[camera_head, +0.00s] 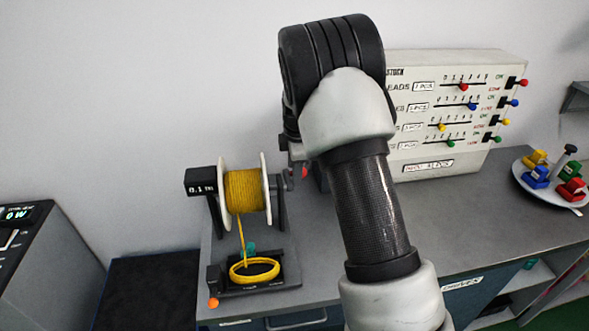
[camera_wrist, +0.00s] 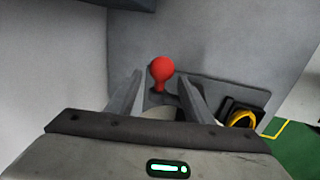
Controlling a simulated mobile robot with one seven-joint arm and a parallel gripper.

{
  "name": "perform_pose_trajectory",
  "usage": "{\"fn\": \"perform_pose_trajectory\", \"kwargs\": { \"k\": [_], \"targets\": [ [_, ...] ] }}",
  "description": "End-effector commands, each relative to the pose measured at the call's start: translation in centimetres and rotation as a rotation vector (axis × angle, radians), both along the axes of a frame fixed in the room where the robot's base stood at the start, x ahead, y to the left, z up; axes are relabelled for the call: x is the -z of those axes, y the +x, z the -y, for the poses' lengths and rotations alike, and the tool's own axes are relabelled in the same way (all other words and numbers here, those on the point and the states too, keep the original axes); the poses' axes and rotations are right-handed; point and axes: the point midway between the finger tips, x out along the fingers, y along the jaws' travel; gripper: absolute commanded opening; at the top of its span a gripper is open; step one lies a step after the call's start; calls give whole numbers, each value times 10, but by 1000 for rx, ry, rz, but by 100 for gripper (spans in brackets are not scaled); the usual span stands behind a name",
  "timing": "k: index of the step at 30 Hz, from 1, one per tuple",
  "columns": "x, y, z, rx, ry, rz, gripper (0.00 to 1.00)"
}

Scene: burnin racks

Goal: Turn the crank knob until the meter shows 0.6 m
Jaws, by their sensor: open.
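The meter (camera_head: 201,189) is a small black box beside the spool, and its display appears to read 0.1 m. The spool (camera_head: 246,191) has white flanges and carries yellow wire. A strand runs down from it to a yellow coil (camera_head: 254,270) on a dark stand. The red crank knob (camera_wrist: 161,70) shows in the wrist view, between and just beyond my fingertips; it also shows small beside the spool in the head view (camera_head: 304,171). My gripper (camera_wrist: 159,82) is open around the line to the knob. Contact cannot be told. My arm hides much of the area behind it.
A white panel (camera_head: 455,65) with several coloured sliders stands behind my arm. A round plate (camera_head: 545,196) with coloured pieces is at the right. A dark device (camera_head: 45,270) with a lit display is at the left. The grey bench (camera_head: 440,215) is clear right of my arm.

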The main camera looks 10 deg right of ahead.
Motion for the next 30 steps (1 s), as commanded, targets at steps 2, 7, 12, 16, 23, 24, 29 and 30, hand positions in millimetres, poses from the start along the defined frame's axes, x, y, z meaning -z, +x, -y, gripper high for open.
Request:
{"fn": "perform_pose_trajectory", "kwargs": {
  "k": [2, 7, 12, 16, 23, 24, 29, 30],
  "targets": [
    [0, 0, 0, 0, 0, 0, 44],
    [0, 0, 0, 0, 0, 0, 15],
    [0, 0, 0, 0, 0, 0, 5],
    [6, -2, 0, 0, 0, -1, 5],
    [22, -8, 0, -1, 0, -3, 5],
    [24, -9, 0, 0, 0, -3, 5],
    [26, -11, 0, 0, 0, -2, 5],
    [25, -11, 0, 0, 0, -2, 5]
  ]
}}
